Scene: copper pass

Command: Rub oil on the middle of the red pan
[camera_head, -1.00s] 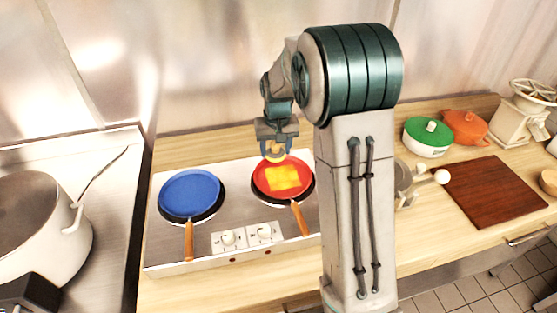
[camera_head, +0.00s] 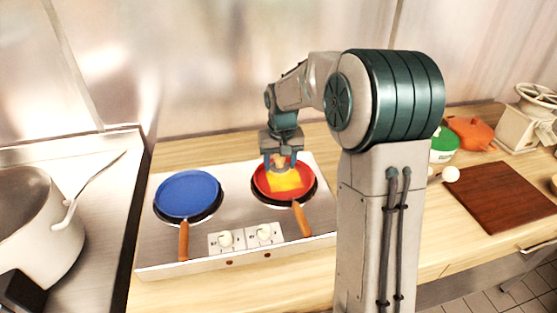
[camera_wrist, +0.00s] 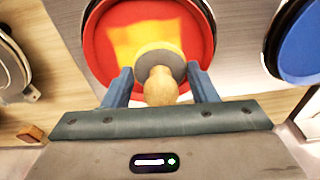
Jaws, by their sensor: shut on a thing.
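The red pan (camera_head: 262,183) sits on the right burner of the stove, its wooden handle toward the front. A yellow patch (camera_head: 287,182) covers its middle and also shows in the wrist view (camera_wrist: 140,40). My gripper (camera_head: 279,166) is over the pan's far part, pointing down. In the wrist view my gripper (camera_wrist: 161,88) is shut on a brush (camera_wrist: 162,86) with a round wooden knob and a pale disc-shaped head. The head overlaps the near edge of the yellow patch in that view. I cannot tell whether it touches the pan.
A blue pan (camera_head: 187,194) sits on the left burner. Stove knobs (camera_head: 244,238) are in front. A large pot (camera_head: 40,230) stands far left. A green-lidded pot (camera_head: 443,143), an orange pot (camera_head: 470,133) and a brown board (camera_head: 497,197) are on the right counter.

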